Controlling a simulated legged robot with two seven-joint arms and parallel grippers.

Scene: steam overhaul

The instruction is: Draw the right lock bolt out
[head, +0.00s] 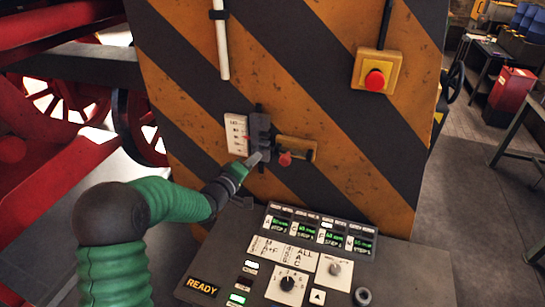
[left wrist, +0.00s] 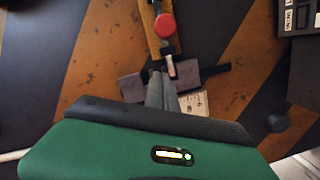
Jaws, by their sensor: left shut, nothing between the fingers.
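On the striped cabinet face is a yellow bracket (head: 299,147) with a red knob (head: 285,159), just right of a dark grey slide block (head: 259,130). I cannot tell for certain which part is the right lock bolt. In the left wrist view the red knob (left wrist: 165,25) sits on the yellow bracket (left wrist: 151,42), with a short pale pin with a red end (left wrist: 170,67) below it. My left gripper (head: 256,158) is shut and empty, its tips at the lower end of the block. In the left wrist view the fingertips (left wrist: 160,76) overlap the grey block (left wrist: 198,78); contact is unclear. My right gripper is out of view.
A white scale plate (head: 236,134) is left of the block. A control console (head: 300,262) with dials and displays stands below, near my left forearm. A red emergency button (head: 375,80) is at upper right. Red spoked wheels (head: 62,100) are at left.

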